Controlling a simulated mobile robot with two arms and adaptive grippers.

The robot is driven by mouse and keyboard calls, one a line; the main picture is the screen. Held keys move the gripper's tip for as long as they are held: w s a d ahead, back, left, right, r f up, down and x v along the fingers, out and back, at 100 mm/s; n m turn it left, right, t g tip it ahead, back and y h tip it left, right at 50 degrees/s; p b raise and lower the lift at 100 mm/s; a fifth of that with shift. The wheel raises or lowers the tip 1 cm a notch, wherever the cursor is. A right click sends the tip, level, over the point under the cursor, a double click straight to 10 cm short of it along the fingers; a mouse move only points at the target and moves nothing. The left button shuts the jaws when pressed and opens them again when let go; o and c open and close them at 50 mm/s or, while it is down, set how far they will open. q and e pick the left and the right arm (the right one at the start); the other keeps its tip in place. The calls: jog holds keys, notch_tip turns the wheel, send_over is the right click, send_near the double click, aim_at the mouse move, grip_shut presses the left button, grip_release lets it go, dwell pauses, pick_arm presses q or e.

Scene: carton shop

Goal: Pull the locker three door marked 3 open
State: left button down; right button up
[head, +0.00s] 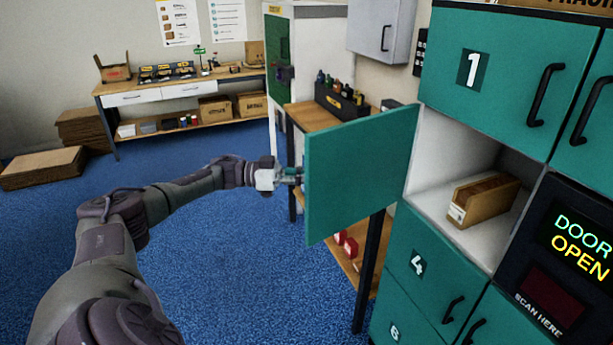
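A teal locker door (358,172) stands swung wide open, out to the left of an open compartment (455,175) between the doors marked 1 and 4. I see its plain inner face; no number 3 or handle shows. A brown bin (482,200) sits in the compartment. My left gripper (292,176) is at the door's free left edge, and its fingertips are partly hidden there. I cannot tell whether it holds anything. A black panel (570,250) on the locker reads DOOR OPEN. My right gripper is not in view.
Door 1 (500,75) and door 4 (425,275) are shut. A wooden-topped stand (310,116) with a dark caddy is behind the open door. A workbench (180,95) and flat cartons (42,168) are at the back left. The blue floor (240,270) is clear.

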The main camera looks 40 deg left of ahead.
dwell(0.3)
pick_arm(q)
jog(key=c, duration=1.2)
grip_release()
jog(key=shift+a, duration=0.1)
jog(key=v, duration=1.2)
jog(key=shift+f, duration=0.1)
